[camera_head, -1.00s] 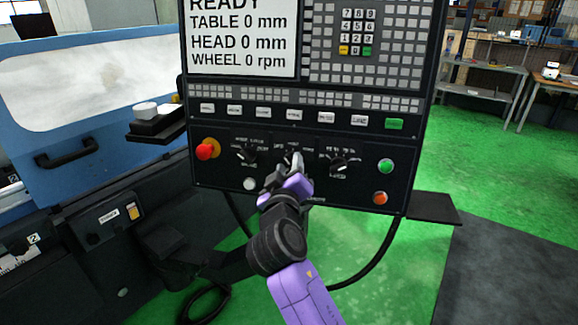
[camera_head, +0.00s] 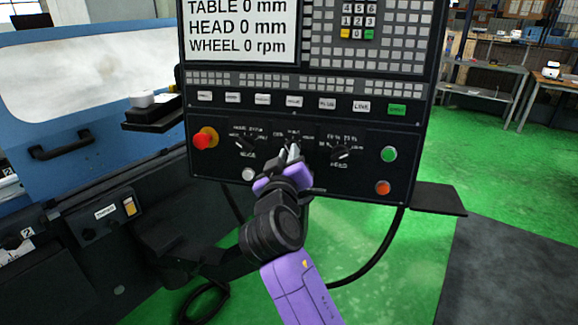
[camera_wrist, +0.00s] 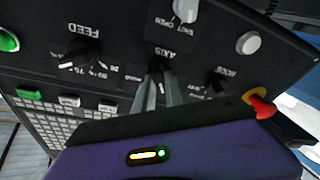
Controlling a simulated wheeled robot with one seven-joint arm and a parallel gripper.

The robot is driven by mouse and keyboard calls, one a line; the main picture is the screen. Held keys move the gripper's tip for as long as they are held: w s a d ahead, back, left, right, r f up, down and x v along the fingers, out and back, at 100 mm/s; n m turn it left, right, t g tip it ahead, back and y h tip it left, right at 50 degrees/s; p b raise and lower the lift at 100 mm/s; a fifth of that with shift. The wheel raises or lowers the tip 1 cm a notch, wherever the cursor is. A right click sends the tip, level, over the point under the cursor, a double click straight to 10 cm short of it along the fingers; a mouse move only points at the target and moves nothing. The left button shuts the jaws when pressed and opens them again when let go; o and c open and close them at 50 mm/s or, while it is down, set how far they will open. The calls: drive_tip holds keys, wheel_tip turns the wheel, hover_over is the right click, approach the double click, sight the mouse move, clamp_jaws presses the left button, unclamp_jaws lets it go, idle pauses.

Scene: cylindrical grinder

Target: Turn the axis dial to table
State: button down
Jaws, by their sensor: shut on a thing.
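The axis dial (camera_wrist: 155,68) is a small black knob under the AXIS label in the wrist view, where the panel appears upside down. My gripper (camera_wrist: 158,80) is shut on it, one grey finger on each side. In the head view my gripper (camera_head: 290,152) reaches the middle dial of the black control panel (camera_head: 215,175). The fingers hide most of that dial and part of its markings there, so I cannot read its setting.
The feed dial (camera_head: 340,153) is right of my gripper and the mode dial (camera_head: 245,144) left. A red emergency knob (camera_head: 204,139), a white button (camera_head: 249,174), and green (camera_head: 389,154) and orange (camera_head: 383,188) buttons are on the same panel.

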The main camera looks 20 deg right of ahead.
drive_tip(key=m+b, duration=0.2)
drive_tip(key=b, duration=0.1)
drive_tip(key=m+h+b, duration=0.1)
drive_tip(key=m+b, duration=0.1)
drive_tip(key=b, duration=0.1)
drive_tip(key=shift+a+f+b, duration=0.1)
drive_tip(key=shift+f+b, duration=0.3)
drive_tip(key=m+b, duration=0.1)
drive_tip(key=b, duration=0.1)
drive_tip(key=m+h+b, duration=0.1)
drive_tip(key=m, duration=0.1)
drive_tip(key=shift+r+g+b, duration=0.25)
drive_tip(key=shift+g+b, duration=0.05)
drive_tip(key=shift+b, duration=0.05)
drive_tip(key=shift+r, duration=0.1)
drive_tip(key=c, duration=1.4)
unclamp_jaws()
drive_tip(key=v, duration=0.7)
drive_tip(key=shift+s+a+b, duration=0.25)
drive_tip(key=shift+s+b, duration=0.05)
